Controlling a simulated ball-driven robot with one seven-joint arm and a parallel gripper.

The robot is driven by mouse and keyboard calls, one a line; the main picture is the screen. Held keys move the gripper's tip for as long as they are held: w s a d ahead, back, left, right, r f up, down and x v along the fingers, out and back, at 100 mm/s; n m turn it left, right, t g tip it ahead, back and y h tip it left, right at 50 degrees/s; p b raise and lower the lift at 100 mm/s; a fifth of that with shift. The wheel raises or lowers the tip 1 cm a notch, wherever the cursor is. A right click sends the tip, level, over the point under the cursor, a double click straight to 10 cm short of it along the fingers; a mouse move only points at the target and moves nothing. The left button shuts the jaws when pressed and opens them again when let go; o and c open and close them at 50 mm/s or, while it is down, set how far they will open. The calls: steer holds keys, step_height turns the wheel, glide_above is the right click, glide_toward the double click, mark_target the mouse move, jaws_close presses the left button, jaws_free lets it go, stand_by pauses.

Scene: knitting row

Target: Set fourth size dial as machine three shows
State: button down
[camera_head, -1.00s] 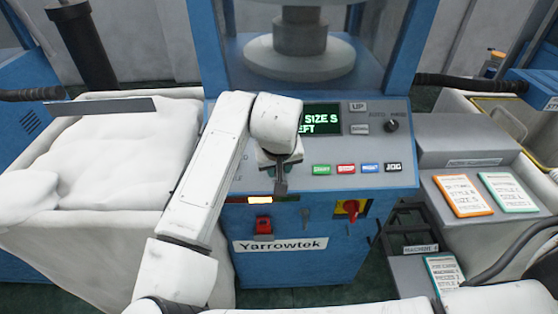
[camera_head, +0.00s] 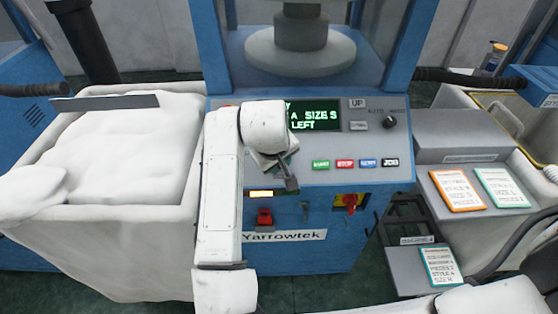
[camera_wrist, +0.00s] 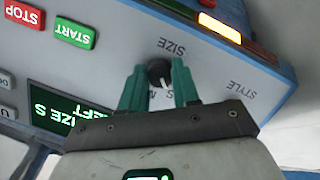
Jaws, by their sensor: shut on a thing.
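The SIZE dial (camera_wrist: 158,73) is a small black knob on the grey front panel. It carries a pale pointer mark, and the letters S and M are partly readable beside it. My gripper (camera_wrist: 159,67) has its two green fingers on either side of the knob, shut on it. In the head view my tilted gripper (camera_head: 279,172) hides the dial. The machine's screen (camera_head: 314,117) reads "A SIZE S" and "LEFT", with part covered by my wrist. It also shows upside down in the wrist view (camera_wrist: 70,108). The pointer's exact setting is hard to tell.
A STYLE label (camera_wrist: 240,90) lies beside the dial, its knob out of view. Green, red, blue and black buttons (camera_head: 345,163) sit to the right. A red switch (camera_head: 265,217) is below. Orange-edged (camera_head: 457,189) and green-edged cards (camera_head: 502,188) lie on the right-hand box.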

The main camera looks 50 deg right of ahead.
steer(key=shift+a, duration=0.1)
steer(key=c, duration=0.8)
jaws_free()
steer(key=v, duration=1)
steer(key=shift+s+a+r, duration=0.1)
steer(key=shift+a+r, duration=0.05)
steer(key=shift+r, duration=0.2)
